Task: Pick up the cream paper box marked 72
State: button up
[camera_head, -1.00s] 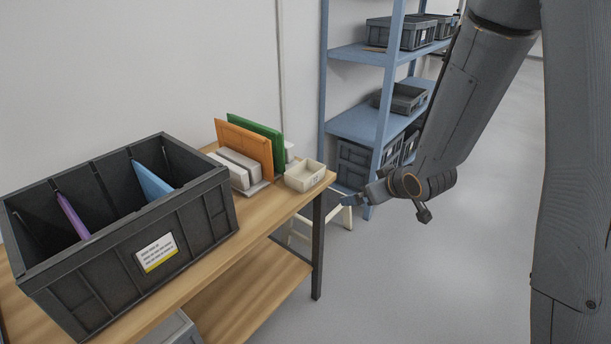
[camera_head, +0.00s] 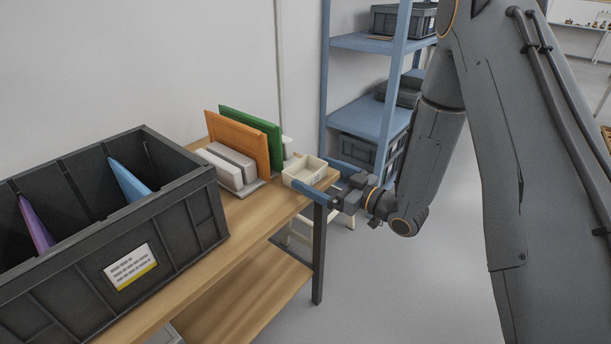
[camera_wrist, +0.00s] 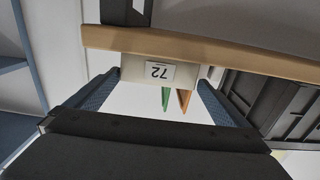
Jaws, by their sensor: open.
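The cream paper box (camera_head: 304,172) is a small open-topped tray at the right end of the wooden table. In the wrist view its front face (camera_wrist: 135,68) carries a white label reading 72, seen upside down. My gripper (camera_head: 318,178) is open, with its blue fingers reaching toward the box from the right. In the wrist view the two fingers (camera_wrist: 158,92) stand apart, with the box between and beyond their tips. I cannot tell whether either finger touches the box. No object is held.
A dark crate (camera_head: 185,215) with purple and blue panels stands on the wooden table (camera_head: 262,218). An orange panel (camera_head: 236,143), a green panel (camera_head: 262,132) and white blocks (camera_head: 228,165) stand left of the box. Blue shelving (camera_head: 362,43) is behind. Floor at right is open.

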aim_at(296, 163)
jog(key=x, duration=0.5)
jog(key=shift+d, duration=0.15)
jog(key=c, duration=0.8)
jog(key=shift+r, duration=0.1)
